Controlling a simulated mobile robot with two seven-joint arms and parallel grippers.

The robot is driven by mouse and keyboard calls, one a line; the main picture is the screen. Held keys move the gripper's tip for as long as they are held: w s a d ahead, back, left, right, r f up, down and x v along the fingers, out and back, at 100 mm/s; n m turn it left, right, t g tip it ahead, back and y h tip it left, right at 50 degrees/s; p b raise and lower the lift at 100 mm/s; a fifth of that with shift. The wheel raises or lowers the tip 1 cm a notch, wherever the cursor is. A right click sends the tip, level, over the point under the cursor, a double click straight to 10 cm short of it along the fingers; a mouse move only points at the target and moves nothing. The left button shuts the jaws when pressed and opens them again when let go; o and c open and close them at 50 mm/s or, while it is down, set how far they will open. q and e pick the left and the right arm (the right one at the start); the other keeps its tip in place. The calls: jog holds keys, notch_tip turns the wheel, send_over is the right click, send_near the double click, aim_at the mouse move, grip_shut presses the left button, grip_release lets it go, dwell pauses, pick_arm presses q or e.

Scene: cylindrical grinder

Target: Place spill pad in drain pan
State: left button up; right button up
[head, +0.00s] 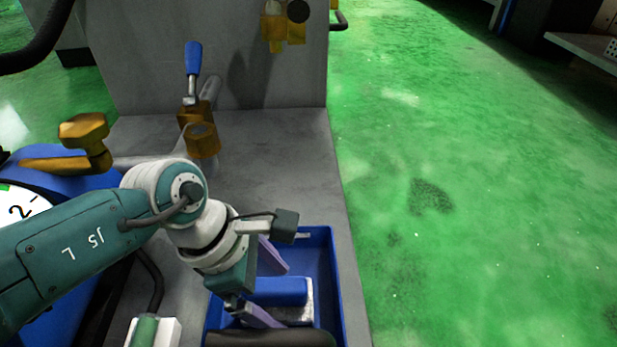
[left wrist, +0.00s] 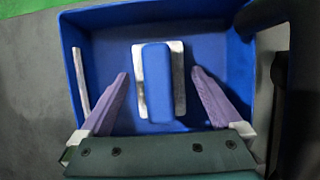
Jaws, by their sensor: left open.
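The blue drain pan (head: 325,262) stands on the grey machine base, and its walls also show in the left wrist view (left wrist: 215,14). The spill pad, a blue block on a whitish-grey base, lies inside the pan in the head view (head: 280,291) and the left wrist view (left wrist: 157,85). My left gripper (head: 283,297) points down into the pan. Its two purple fingers are open, one on each side of the pad, with visible gaps in the left wrist view (left wrist: 160,76). My right gripper is not in view.
A dark rounded thing (head: 270,339) crosses the pan's near end. A white and green item (head: 152,331) is left of the pan. A blue-handled lever (head: 193,60) and brass fittings (head: 202,140) stand behind my arm. Green floor (head: 470,190) on the right is open.

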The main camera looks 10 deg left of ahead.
pick_arm(q)
jog(key=p+v, duration=0.8)
jog(key=v, duration=0.3)
jog(key=shift+r+p, duration=0.35)
jog(key=shift+a, duration=0.1)
dwell(0.4)
